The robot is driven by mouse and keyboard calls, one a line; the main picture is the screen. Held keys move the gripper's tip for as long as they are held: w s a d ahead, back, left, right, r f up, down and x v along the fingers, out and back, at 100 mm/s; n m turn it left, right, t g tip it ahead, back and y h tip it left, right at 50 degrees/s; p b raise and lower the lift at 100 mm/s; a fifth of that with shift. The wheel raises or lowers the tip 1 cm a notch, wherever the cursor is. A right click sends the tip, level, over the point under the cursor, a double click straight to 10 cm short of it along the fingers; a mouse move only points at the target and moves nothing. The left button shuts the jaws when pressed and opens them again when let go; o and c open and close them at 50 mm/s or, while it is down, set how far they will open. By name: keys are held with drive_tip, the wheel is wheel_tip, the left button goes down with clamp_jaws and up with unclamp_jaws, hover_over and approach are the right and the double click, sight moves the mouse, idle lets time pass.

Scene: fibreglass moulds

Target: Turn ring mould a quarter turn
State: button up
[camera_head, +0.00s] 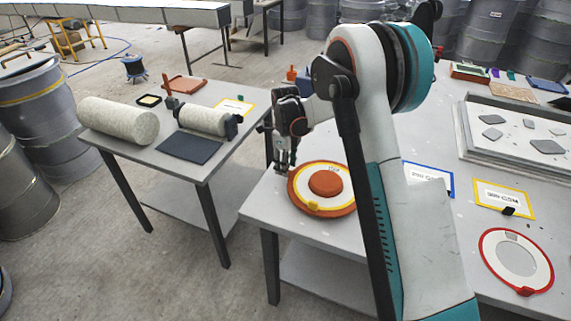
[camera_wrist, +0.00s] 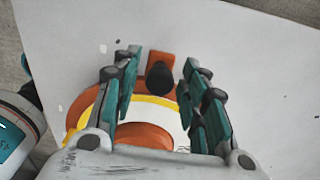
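The ring mould (camera_head: 322,184) is a round orange piece with a white and yellow ring and a raised orange centre. It lies flat near the left corner of the right-hand table. In the wrist view its orange rim (camera_wrist: 85,106) shows, partly hidden by my gripper. An orange tab (camera_wrist: 160,58) with a dark knob (camera_wrist: 160,77) stands at its edge. My gripper (camera_wrist: 160,64) is open, with one finger on each side of the tab and knob and visible gaps between. In the head view my gripper (camera_head: 284,168) is at the mould's left edge; contact cannot be told.
A red-rimmed ring (camera_head: 490,275) lies at the table's right front. Yellow-framed (camera_head: 481,205) and blue-framed (camera_head: 447,193) cards lie nearby. A tray of grey pieces (camera_head: 475,150) is behind. A separate left table (camera_head: 214,166) holds rolls and a dark mat. A floor gap separates the tables.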

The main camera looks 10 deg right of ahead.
wheel_tip(320, 180, up, 12)
idle(0.6)
drive_tip(key=s+d+r+n+t, duration=0.1)
drive_tip(key=s+r+n+t, duration=0.1)
drive_tip(key=s+r+n, duration=0.6)
drive_tip(key=s+d+r+n+t, duration=0.15)
drive_tip(key=s+r+n, duration=0.35)
drive_tip(key=s, duration=0.6)
drive_tip(key=s+f+n+t, duration=0.3)
drive_tip(key=s+n, duration=1)
drive_tip(key=s, duration=0.4)
drive_tip(key=shift+s+f+t, duration=0.2)
drive_tip(key=shift+s+t, duration=0.1)
drive_tip(key=shift+t, duration=0.05)
